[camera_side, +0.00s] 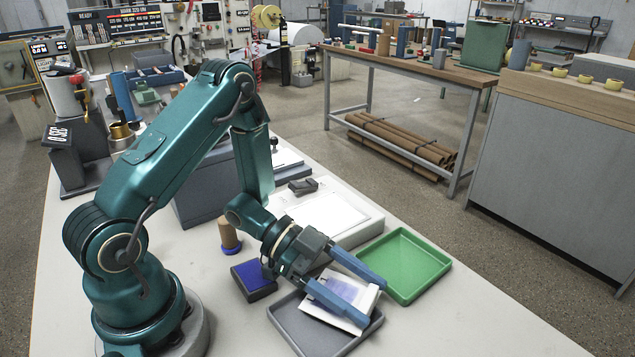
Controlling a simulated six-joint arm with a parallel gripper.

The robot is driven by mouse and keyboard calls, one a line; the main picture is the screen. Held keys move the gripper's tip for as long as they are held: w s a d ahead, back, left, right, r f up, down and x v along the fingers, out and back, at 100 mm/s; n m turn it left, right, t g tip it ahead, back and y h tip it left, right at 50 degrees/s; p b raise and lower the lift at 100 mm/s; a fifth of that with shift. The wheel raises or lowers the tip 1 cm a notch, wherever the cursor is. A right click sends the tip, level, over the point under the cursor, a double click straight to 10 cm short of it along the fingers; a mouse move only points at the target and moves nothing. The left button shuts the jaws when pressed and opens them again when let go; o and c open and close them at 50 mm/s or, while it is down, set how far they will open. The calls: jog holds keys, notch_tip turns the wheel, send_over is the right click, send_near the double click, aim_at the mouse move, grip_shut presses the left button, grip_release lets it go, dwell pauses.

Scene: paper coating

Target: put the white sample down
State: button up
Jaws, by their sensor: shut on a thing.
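My gripper (373,302) is shut on the white sample (342,291), a white sheet with a bluish-purple mark. The sheet sits between the two long blue fingers, which hide parts of its edges. It is over the grey tray (286,325) at the front of the table. I cannot tell whether the sheet touches the tray or hangs a little above it. A green tray (408,262), empty, lies just behind and to the right of the gripper.
A dark pad with a blue top (253,277) and a wooden-handled stamp (228,234) stand left of the gripper. A white-topped board (372,228) lies behind. A grey scale-like device (68,150) stands at the far left. The table's front right is clear.

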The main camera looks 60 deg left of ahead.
jog(key=o, duration=1.4)
jog(key=shift+f, duration=0.5)
jog(key=shift+r, duration=0.7)
jog(key=v, duration=1.2)
jog(key=shift+r, duration=0.2)
